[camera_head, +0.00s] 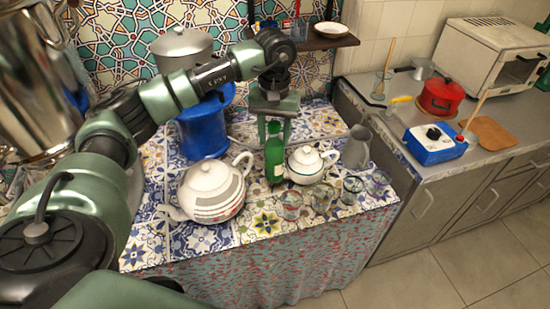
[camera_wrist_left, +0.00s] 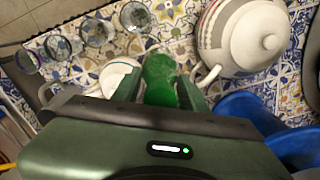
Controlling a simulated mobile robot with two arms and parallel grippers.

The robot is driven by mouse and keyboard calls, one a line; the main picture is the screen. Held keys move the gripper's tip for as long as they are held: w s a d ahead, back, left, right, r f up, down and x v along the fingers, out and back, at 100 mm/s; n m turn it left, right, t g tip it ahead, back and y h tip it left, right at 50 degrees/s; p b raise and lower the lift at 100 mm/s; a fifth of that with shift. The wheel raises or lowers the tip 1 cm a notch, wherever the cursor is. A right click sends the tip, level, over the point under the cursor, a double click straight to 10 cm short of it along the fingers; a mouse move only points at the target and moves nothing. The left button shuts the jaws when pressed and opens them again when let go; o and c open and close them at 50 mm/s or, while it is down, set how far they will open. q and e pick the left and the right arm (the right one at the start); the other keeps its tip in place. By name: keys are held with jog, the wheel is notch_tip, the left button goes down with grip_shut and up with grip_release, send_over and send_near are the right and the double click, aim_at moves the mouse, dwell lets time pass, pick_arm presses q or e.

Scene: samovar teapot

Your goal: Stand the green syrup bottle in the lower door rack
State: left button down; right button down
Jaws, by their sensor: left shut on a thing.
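The green syrup bottle (camera_head: 274,158) stands upright on the tiled table in the head view, between the large white teapot and a smaller one. My left gripper (camera_head: 275,128) reaches down from above and is shut on the bottle's upper part. In the left wrist view the green bottle (camera_wrist_left: 160,80) sits between the fingers of my left gripper (camera_wrist_left: 160,92). No door rack shows in either view. My right gripper is not in view.
The large white teapot (camera_head: 212,190) is left of the bottle, the small teapot (camera_head: 308,164) close on its right. Several glasses (camera_head: 322,196) stand along the front right. A blue pot (camera_head: 205,128) and a grey jug (camera_head: 357,147) stand nearby. The counter (camera_head: 400,120) is at the right.

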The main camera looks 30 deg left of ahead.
aim_at(274, 160)
pick_arm(q)
notch_tip(274, 160, down, 3)
jog(key=shift+f, duration=0.1)
jog(key=shift+f+p, duration=0.35)
jog(key=shift+f, duration=0.5)
notch_tip(274, 160, down, 3)
jog(key=shift+f+p, duration=0.15)
jog(key=shift+p, duration=0.2)
jog(key=shift+f, duration=0.3)
jog(key=c, duration=0.8)
grip_release()
jog(key=shift+o, duration=0.2)
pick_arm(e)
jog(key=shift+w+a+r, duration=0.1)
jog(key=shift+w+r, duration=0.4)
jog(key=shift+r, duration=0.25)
